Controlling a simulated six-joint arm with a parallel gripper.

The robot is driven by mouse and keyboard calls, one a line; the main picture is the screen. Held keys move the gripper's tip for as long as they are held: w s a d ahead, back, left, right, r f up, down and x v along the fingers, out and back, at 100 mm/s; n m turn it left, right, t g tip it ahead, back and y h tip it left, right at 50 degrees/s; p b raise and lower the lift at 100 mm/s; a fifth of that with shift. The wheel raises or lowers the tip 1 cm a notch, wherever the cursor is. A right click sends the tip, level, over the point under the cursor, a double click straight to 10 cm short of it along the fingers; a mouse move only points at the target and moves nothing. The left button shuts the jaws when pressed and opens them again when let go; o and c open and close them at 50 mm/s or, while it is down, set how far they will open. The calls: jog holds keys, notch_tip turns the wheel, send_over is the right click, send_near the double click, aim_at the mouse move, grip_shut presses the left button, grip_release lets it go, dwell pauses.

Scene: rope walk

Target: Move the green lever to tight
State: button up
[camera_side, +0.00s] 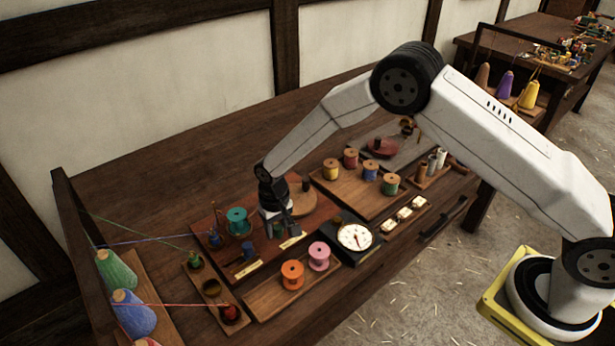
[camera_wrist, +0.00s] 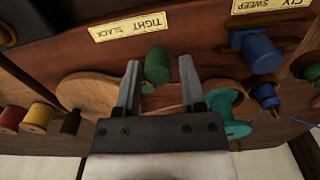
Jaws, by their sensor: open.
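The green lever (camera_wrist: 157,65) shows in the wrist view as a rounded green knob between the two fingers of my gripper (camera_wrist: 159,63). The fingers are apart, with a gap on each side of the knob; I cannot tell how far down they reach along it. A cream label (camera_wrist: 140,25) reading TIGHT and SLACK lies just beyond the lever, upside down in this view. In the side view my gripper (camera_side: 287,228) points down over the red-brown panel (camera_side: 318,212), and the green lever (camera_side: 277,230) is partly hidden beside it.
A blue lever (camera_wrist: 257,52) with its own label (camera_wrist: 275,4) and a teal spool (camera_wrist: 228,112) stand to the right in the wrist view. In the side view a dial gauge (camera_side: 355,237), a pink spool (camera_side: 319,256) and an orange spool (camera_side: 292,274) are close by.

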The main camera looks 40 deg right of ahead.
jog(key=shift+r, duration=3.5)
jog(key=shift+s+d+r, duration=0.25)
jog(key=shift+d+r, duration=0.2)
jog(key=s+d+r+t, duration=0.1)
jog(key=s+d+r, duration=0.2)
jog(key=s, duration=0.4)
jog(key=s+d+r, duration=0.3)
jog(key=s+d, duration=0.3)
jog(key=s, duration=0.1)
jog(key=s+d+r+t, duration=0.1)
jog(key=s+d+r, duration=0.2)
jog(key=s+d, duration=0.2)
jog(key=s, duration=0.2)
jog(key=shift+s+n+t, duration=0.3)
jog(key=shift+s, duration=0.1)
